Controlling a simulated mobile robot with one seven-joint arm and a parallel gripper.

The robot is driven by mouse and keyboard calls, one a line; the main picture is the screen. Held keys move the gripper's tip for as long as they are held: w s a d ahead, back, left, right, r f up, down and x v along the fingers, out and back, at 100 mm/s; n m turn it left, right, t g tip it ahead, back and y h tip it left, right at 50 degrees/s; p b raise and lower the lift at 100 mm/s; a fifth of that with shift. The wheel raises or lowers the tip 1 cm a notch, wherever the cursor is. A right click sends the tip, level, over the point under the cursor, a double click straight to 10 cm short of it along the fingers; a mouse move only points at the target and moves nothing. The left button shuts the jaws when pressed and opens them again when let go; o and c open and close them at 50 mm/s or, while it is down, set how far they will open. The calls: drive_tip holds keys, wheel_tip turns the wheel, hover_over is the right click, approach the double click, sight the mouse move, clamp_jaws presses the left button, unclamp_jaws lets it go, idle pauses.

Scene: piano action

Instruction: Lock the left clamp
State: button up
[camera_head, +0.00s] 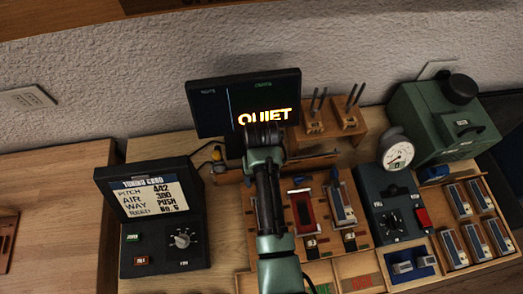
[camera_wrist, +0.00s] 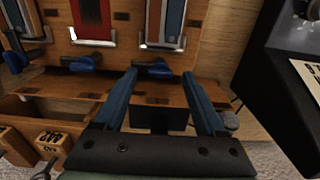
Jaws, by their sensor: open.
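A wooden rack in the middle of the head view holds upright modules, among them a red-framed one (camera_head: 302,212) and a silver-and-blue one (camera_head: 345,200). Blue clamp levers sit at their far ends: a middle one (camera_head: 300,180) and a right one (camera_head: 334,175). My arm hides the rack's left bay in the head view. The wrist view is turned around; there the left clamp (camera_wrist: 157,70) shows at the end of a blue-and-silver module, beside the middle clamp (camera_wrist: 85,63). My gripper (camera_wrist: 168,72) is open and empty, its fingers on either side of the left clamp in the picture. Contact is unclear.
A dark monitor reading QUIET (camera_head: 265,115) stands behind the gripper. A black tuning-card console (camera_head: 165,225) is at left. Wooden tool blocks (camera_head: 313,130) stand behind the rack. A dark box with a gauge (camera_head: 397,155) is at right.

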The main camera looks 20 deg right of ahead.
drive_tip(key=shift+w+f, duration=0.1)
drive_tip(key=shift+f, duration=0.55)
clamp_jaws()
